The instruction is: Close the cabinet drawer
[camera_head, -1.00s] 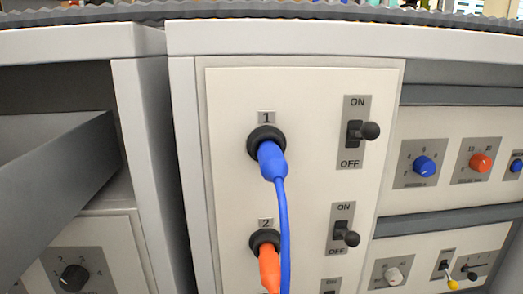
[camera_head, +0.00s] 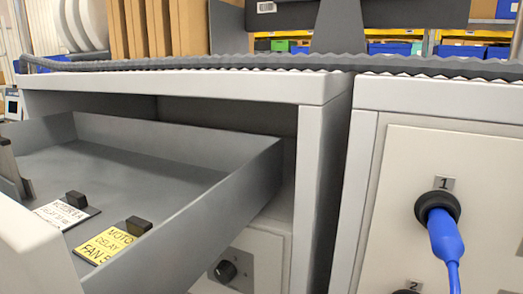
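The cabinet drawer (camera_head: 175,150) is pulled out of the left cabinet (camera_head: 190,87), on the left of the head view. Its grey side wall runs from the cabinet opening toward me. Part of its pale front panel (camera_head: 35,250) shows at the lower left; the rest is cut off by the frame. Inside lie a white label plate (camera_head: 62,215) and a yellow label plate (camera_head: 105,243), each with a black block. A dark grey upright piece at the left edge is cut off and I cannot tell what it is. Neither gripper is recognisable in view.
A panel with a blue plug (camera_head: 445,240) in socket 1 stands at the right, its cable hanging down. A black knob (camera_head: 226,271) sits below the drawer. A ridged dark strip (camera_head: 300,62) crosses the cabinet tops. Shelves with bins stand behind.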

